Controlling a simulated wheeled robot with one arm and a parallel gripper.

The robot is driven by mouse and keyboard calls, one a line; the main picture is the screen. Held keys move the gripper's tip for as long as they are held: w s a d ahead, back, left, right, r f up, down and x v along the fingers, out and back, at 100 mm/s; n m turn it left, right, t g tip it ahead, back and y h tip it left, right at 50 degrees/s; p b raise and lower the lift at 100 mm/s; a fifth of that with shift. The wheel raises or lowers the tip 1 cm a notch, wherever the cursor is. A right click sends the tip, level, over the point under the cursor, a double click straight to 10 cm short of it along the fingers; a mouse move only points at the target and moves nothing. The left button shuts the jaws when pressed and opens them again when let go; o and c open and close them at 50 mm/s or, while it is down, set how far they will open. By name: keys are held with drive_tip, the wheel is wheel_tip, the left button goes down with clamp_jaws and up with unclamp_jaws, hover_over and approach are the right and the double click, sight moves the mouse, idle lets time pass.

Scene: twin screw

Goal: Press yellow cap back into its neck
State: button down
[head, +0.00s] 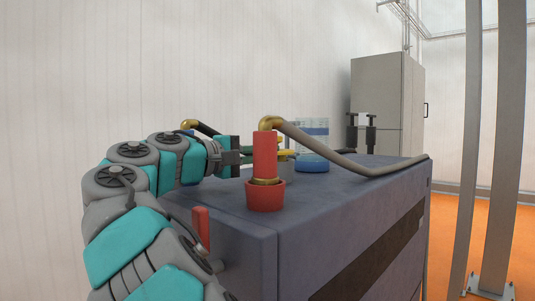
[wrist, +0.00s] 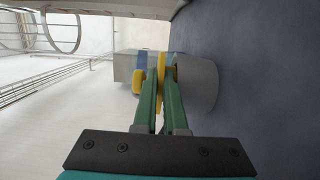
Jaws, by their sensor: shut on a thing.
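The yellow cap (wrist: 162,66) is between the green fingertips of my gripper (wrist: 161,84) in the wrist view, and the fingers are shut on it. A wide grey cylinder (wrist: 198,83), which looks like the neck, stands on the blue-grey top right beside the cap. I cannot tell whether the cap touches it or is seated. In the head view, my gripper reaches in from the left behind a red fitting, which hides part of the fingers. Yellow (head: 287,153) shows just above the grey neck (head: 288,167) there.
The red fitting (head: 265,155) with a brass elbow and grey hose (head: 340,161) stands in front of my gripper on the cabinet top (head: 345,182). Black-handled posts (head: 371,135) are farther back.

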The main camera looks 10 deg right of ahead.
drive_tip(key=shift+f, duration=0.25)
drive_tip(key=shift+d+f+b, duration=0.1)
drive_tip(key=shift+f+b, duration=0.25)
drive_tip(key=shift+f, duration=0.6)
drive_tip(key=c, duration=1.1)
unclamp_jaws()
drive_tip(key=shift+f, duration=0.15)
drive_tip(key=shift+r+p, duration=1.1)
drive_tip(key=shift+r, duration=0.05)
drive_tip(key=shift+o, duration=0.5)
drive_tip(key=shift+r+p, duration=0.6)
drive_tip(key=shift+r, duration=0.15)
drive_tip(key=shift+r+p, duration=0.95)
drive_tip(key=shift+r, duration=1.35)
